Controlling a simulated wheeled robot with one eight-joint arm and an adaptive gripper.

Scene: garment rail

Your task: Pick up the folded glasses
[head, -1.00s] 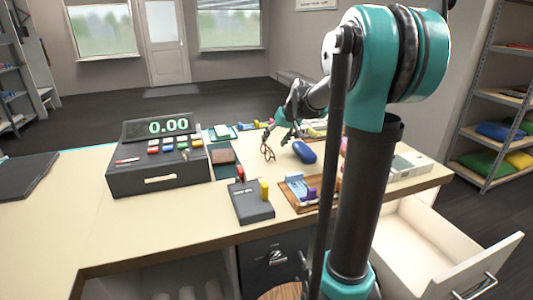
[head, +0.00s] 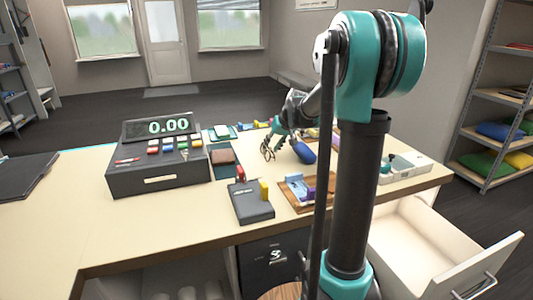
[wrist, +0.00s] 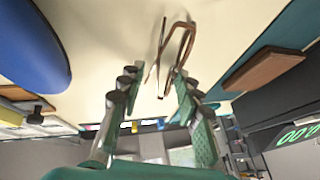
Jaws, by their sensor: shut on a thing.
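The folded glasses (head: 268,153), with a thin brown frame, stand near the middle of the counter, between the brown wallet and the blue oval case. In the wrist view the glasses (wrist: 178,50) show at the fingertips, partly between them. My gripper (head: 272,146) is low at the glasses in the head view. Its two teal fingers with dark pads reach either side of the frame in the wrist view (wrist: 158,82), and it is shut on the glasses. The exact contact is hard to make out.
The blue case (head: 304,152) lies close on the right of the gripper, also large in the wrist view (wrist: 30,45). The brown wallet (head: 222,157) and cash register (head: 158,165) are to the left. A card terminal (head: 250,202) and wooden tray (head: 297,204) stand in front.

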